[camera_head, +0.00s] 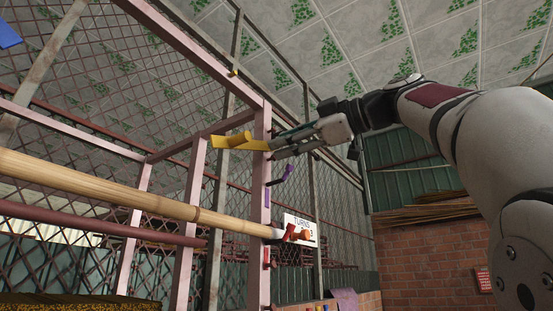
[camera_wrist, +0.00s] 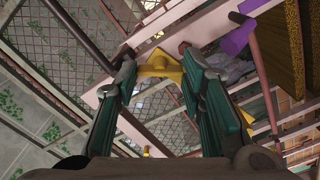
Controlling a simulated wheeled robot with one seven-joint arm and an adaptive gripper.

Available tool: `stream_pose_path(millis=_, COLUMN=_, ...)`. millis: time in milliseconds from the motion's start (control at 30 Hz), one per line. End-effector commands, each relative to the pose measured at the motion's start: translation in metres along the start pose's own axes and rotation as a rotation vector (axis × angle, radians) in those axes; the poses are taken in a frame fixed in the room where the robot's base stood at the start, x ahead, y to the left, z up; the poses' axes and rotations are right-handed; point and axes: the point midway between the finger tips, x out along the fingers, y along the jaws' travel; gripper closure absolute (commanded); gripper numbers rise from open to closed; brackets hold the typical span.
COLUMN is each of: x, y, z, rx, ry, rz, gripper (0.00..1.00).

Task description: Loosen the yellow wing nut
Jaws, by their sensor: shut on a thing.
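The yellow wing nut (camera_wrist: 158,64) sits on the pink frame, between my two fingertips in the wrist view. It also shows in the head view as a yellow piece (camera_head: 236,140) at the upper part of a pink post (camera_head: 262,190). My gripper (camera_wrist: 158,68) reaches in from the right in the head view and is shut on the wing nut, with one finger on each side. The fingers partly hide its sides. Whether its thread is loose cannot be told.
A purple handle (camera_head: 284,176) sits lower on the post, with a red wing nut (camera_head: 297,234) below it. A white sign (camera_head: 303,222) reading "TURNS 3" stands behind the red one. A bamboo pole (camera_head: 110,190) crosses at left, before wire mesh.

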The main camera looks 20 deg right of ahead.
Motion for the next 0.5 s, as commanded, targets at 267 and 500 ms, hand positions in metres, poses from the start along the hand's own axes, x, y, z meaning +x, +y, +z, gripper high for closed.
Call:
stream_pose_path(millis=267, x=0.0003, y=-0.0008, z=0.0008, rx=-0.262, ry=0.000, rz=0.000, gripper=0.91)
stream_pose_path(millis=500, x=0.0003, y=-0.0009, z=0.0004, rx=-0.467, ry=0.000, rz=0.000, gripper=0.91)
